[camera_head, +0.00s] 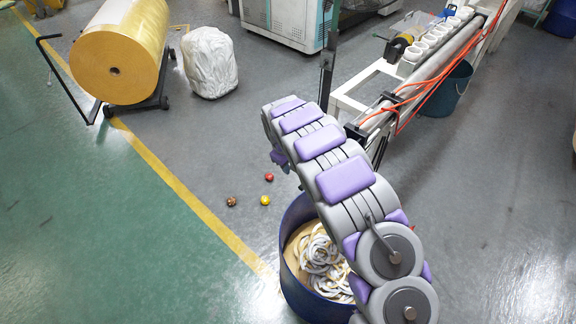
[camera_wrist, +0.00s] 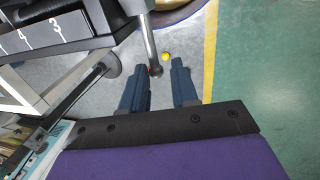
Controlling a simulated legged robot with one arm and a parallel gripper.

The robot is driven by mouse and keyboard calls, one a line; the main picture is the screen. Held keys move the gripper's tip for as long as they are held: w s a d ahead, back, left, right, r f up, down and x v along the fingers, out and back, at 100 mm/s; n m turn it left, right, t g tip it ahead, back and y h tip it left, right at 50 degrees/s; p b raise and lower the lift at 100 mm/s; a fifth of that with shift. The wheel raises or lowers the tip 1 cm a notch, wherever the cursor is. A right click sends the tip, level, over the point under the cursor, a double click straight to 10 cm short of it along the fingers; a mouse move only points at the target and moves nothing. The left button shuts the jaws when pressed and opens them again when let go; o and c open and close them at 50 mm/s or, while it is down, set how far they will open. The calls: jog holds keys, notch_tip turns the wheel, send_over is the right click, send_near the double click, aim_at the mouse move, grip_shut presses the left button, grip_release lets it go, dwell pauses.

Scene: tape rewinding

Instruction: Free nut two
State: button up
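In the wrist view my gripper (camera_wrist: 159,66) is open, its two dark blue fingers apart. At the upper left is a dark machine part with a white-numbered panel (camera_wrist: 45,35); a 3 is readable. No nut marked two can be made out.
A blue bin (camera_head: 286,235) of white rings stands beneath my arm. Red (camera_head: 269,177), yellow (camera_head: 265,200) and brown (camera_head: 231,201) balls lie on the floor. A large yellow roll (camera_head: 115,60) and a wrapped white bundle (camera_head: 209,62) stand at upper left. The right floor is clear.

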jog(key=shift+s+d+r, duration=0.1)
jog(key=shift+s+d, duration=0.05)
jog(key=shift+d, duration=0.35)
jog(key=shift+s+d+r, duration=0.1)
jog(key=shift+d, duration=0.4)
grip_shut()
jog(key=shift+a, duration=0.4)
